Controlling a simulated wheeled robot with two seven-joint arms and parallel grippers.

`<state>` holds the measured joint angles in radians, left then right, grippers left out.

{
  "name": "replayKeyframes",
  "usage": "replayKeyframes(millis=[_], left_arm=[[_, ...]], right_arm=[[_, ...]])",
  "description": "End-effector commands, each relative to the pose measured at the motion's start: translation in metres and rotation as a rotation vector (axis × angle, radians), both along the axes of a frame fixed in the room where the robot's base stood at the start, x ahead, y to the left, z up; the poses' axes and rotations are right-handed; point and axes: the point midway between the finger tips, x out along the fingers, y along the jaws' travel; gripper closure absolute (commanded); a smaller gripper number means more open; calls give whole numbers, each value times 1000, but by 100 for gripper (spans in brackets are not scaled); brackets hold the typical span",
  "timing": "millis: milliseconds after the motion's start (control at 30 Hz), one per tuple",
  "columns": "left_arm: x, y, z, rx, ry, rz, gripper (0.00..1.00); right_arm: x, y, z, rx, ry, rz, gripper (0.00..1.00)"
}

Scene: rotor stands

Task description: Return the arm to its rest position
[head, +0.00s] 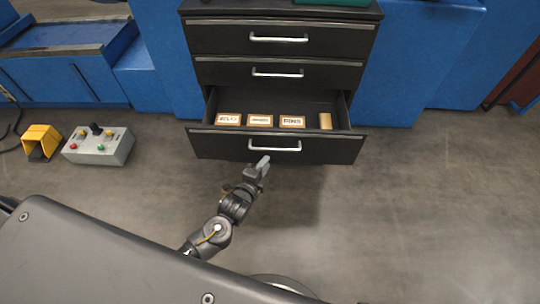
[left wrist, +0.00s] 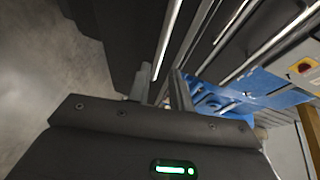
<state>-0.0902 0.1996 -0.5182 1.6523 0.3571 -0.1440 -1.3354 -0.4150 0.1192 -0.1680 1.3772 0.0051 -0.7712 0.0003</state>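My left gripper (head: 257,168) is in front of the open bottom drawer (head: 215,145), just below its silver handle (head: 274,146) in the head view. In the left wrist view the two fingers of my left gripper (left wrist: 160,88) stand apart with a gap between them. A bright handle bar (left wrist: 168,40) runs down toward that gap. I cannot tell whether a finger touches the bar; nothing is clearly held. My right gripper is in neither view.
The drawer holds several labelled boxes (head: 260,120) and a tan block (head: 325,121). The drawers above are shut. A grey control box (head: 98,148) and a yellow pedal (head: 41,140) lie on the floor at left. The floor (head: 430,200) at right is clear.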

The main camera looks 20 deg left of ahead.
Motion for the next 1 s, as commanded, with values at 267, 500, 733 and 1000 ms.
replayKeyframes(millis=[267, 500, 733, 1000], left_arm=[[-15, 2, 3, -1, -1, 0, 78], [-14, 2, 3, 0, -1, 0, 78], [-14, 2, 3, -1, 1, 1, 78], [-49, 30, -81, -152, 261, 97, 78]], right_arm=[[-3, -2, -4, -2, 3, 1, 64], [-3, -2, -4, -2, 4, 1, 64], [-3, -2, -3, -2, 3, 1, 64], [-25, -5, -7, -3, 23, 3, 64]])
